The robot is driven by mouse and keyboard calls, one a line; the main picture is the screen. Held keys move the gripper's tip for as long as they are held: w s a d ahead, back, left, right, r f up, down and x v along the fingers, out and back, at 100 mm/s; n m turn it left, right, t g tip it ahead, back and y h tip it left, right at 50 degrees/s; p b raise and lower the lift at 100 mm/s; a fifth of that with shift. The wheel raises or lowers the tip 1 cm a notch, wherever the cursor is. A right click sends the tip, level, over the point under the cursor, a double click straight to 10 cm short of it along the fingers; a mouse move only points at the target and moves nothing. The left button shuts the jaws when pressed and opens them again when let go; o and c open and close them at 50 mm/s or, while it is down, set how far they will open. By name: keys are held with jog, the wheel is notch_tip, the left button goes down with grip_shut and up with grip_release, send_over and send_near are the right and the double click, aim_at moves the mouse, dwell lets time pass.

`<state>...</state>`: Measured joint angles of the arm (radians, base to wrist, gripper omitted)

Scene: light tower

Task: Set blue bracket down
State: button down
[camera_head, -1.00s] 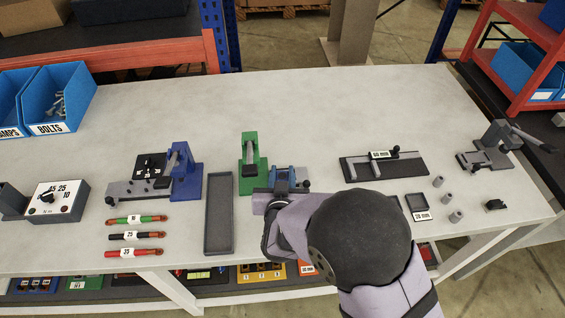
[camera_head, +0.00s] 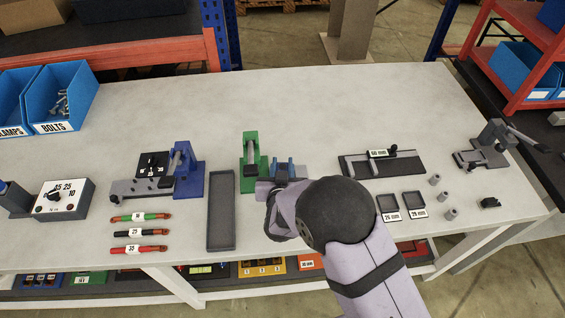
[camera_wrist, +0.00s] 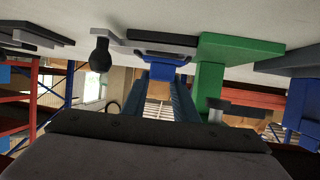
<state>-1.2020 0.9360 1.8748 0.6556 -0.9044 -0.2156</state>
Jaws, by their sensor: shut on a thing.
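The blue bracket (camera_head: 291,168) shows just beyond my gripper (camera_head: 273,192) in the head view, right beside the green toggle clamp (camera_head: 250,160). My wrist hides its lower part and my fingertips. My gripper is shut on the bracket. I cannot tell whether the bracket touches the bench.
A long grey tray (camera_head: 221,211) lies left of my gripper. A blue toggle clamp (camera_head: 187,170) stands farther left. A sliding gauge (camera_head: 380,163), two small trays (camera_head: 414,198) and several grey cylinders are to the right. The back of the bench (camera_head: 290,95) is clear.

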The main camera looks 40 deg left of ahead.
jog(key=c, duration=1.4)
grip_release()
jog(key=shift+f, duration=0.1)
jog(key=shift+f, duration=0.25)
jog(key=b+v, duration=0.2)
jog(key=v, duration=0.5)
jog(key=shift+d+r+b, duration=0.2)
jog(key=shift+b, duration=0.2)
jog(key=o, duration=0.4)
jog(key=shift+c, duration=0.2)
